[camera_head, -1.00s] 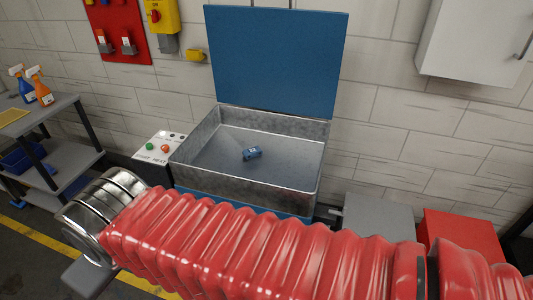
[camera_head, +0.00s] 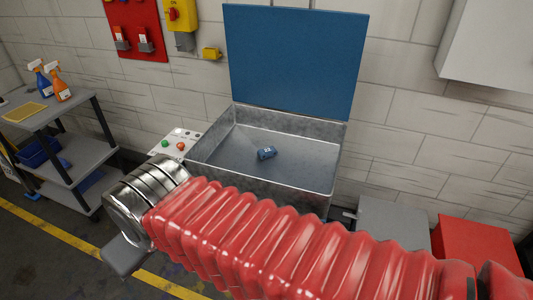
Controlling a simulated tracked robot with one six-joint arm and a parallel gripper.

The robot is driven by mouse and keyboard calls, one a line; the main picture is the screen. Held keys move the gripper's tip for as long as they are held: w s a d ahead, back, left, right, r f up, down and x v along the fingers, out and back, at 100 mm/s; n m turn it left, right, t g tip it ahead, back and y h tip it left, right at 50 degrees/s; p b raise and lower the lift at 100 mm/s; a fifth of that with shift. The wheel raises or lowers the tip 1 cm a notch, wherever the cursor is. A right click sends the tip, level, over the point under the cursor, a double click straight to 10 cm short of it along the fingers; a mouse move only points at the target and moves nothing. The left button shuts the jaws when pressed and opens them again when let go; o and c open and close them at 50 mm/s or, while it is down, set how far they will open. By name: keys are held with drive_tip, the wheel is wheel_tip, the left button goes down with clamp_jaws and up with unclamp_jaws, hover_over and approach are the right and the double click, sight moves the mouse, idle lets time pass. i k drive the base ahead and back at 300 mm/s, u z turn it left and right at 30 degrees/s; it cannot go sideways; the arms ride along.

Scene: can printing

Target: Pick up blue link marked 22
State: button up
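A small blue link (camera_head: 266,153) with a light mark lies on the floor of an open metal bin (camera_head: 213,166). The mark is too small to read for certain. The bin's blue lid (camera_head: 293,62) stands raised at the back. My arm, in a red ribbed sleeve with a metal end at the left, crosses in front of the bin and hides part of its front. My gripper's fingers cannot be made out. The link lies apart from my arm.
A control panel (camera_head: 179,142) with green and red buttons is at the bin's left. A grey shelf cart (camera_head: 75,165) with spray bottles (camera_head: 60,82) stands further left. A grey box (camera_head: 393,224) and a red box (camera_head: 474,243) are at the right. Dark floor is open at lower left.

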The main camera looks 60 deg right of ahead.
sight(269, 152)
drive_tip(key=i, duration=1)
